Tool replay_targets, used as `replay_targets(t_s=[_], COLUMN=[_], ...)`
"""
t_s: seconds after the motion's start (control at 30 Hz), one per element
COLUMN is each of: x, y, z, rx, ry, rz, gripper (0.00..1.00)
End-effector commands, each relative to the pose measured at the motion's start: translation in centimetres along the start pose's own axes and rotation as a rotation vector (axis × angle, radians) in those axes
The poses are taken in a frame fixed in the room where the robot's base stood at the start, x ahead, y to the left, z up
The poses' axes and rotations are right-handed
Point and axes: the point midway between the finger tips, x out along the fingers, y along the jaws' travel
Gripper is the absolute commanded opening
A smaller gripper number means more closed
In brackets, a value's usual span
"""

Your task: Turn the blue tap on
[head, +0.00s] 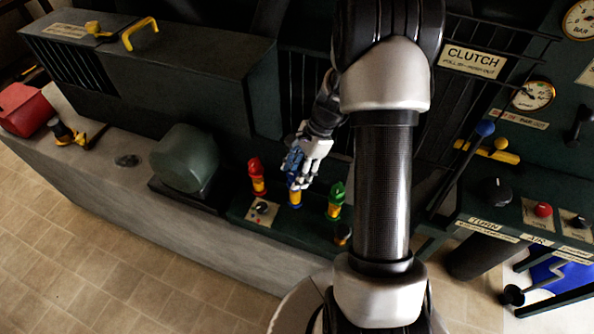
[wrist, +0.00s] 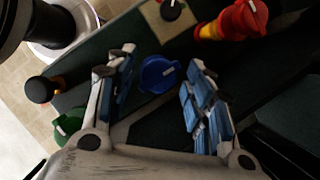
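The blue tap (wrist: 158,75) shows in the wrist view as a round blue top with a pale mark on it. In the head view its yellow lower part (head: 295,198) shows below my fingers, and its top is mostly hidden. My gripper (wrist: 161,62) is open, with one blue-padded finger on each side of the tap and a visible gap to each. In the head view my gripper (head: 297,183) is right over the tap, between the other two taps. I cannot tell how far down the fingers reach around it.
A red tap (head: 257,176) stands left of the blue one, a green tap (head: 336,200) right. A black knob on a pale plate (head: 263,211) and another black knob (head: 342,234) are near the panel's front. A rounded green housing (head: 186,158) stands further left.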

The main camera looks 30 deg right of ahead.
Motion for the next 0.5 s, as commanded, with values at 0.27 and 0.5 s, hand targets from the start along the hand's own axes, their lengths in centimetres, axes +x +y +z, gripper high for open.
replay_targets(t_s=[0.27, 0.5], x=[-0.02, -0.02], y=[0.0, 0.0], z=[-0.02, -0.02], rx=[0.0, 0.0], ry=[0.0, 0.0], rz=[0.0, 0.0], gripper=[0.27, 0.11])
